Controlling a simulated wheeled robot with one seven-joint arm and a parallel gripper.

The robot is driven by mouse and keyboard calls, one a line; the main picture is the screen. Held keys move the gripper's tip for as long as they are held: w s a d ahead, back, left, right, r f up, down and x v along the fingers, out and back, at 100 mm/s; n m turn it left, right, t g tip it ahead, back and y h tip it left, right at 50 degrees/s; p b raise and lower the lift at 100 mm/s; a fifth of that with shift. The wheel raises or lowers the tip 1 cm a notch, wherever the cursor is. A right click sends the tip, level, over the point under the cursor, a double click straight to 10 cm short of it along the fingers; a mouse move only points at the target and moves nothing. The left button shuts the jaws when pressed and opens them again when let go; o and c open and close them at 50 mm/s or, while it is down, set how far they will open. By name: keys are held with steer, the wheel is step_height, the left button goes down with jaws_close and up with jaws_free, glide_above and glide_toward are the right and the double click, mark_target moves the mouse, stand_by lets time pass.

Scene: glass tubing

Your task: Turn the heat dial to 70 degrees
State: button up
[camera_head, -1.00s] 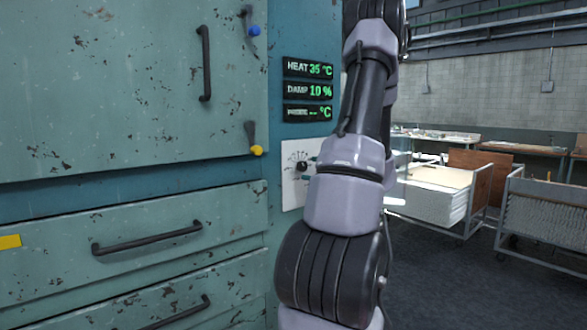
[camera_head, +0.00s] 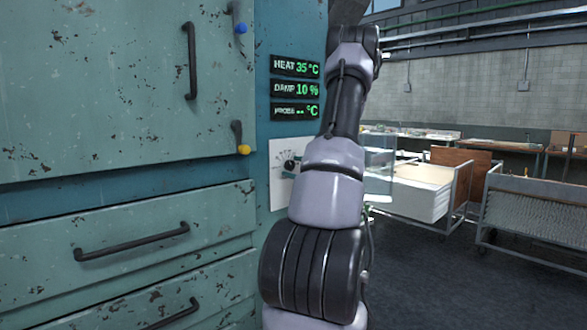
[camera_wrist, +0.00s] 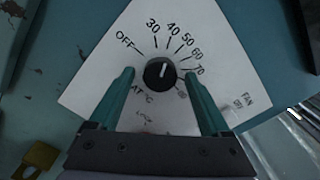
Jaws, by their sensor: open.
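The heat dial (camera_wrist: 160,73) is a round black knob on a white plate (camera_wrist: 90,88) marked OFF, 30, 40, 50, 60, 70 and higher. Its white mark points up, slightly right, between 30 and 40. My gripper (camera_wrist: 158,76) is open, with one green finger on each side of the knob; whether either touches it I cannot tell. In the head view the dial (camera_head: 291,165) shows small on the cabinet front, left of my arm, and my gripper is out of frame. The HEAT display (camera_head: 296,67) above reads 35 °C.
A DAMP display (camera_head: 296,89) reads 10 %; a third display (camera_head: 296,111) shows dashes. A yellow-tipped lever (camera_head: 241,140) and a blue-tipped lever (camera_head: 236,18) are left of the displays. A FAN label (camera_wrist: 247,99) marks the plate's right side. Carts (camera_head: 535,220) stand right.

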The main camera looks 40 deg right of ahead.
steer(key=shift+w, duration=0.1)
jaws_close()
steer(key=shift+m, duration=0.3)
steer(key=m, duration=0.2)
steer(key=shift+a+m, duration=0.1)
steer(key=shift+m, duration=0.2)
steer(key=m, duration=0.4)
steer(key=shift+m, duration=0.3)
steer(key=m, duration=0.3)
steer(key=shift+m, duration=1.9)
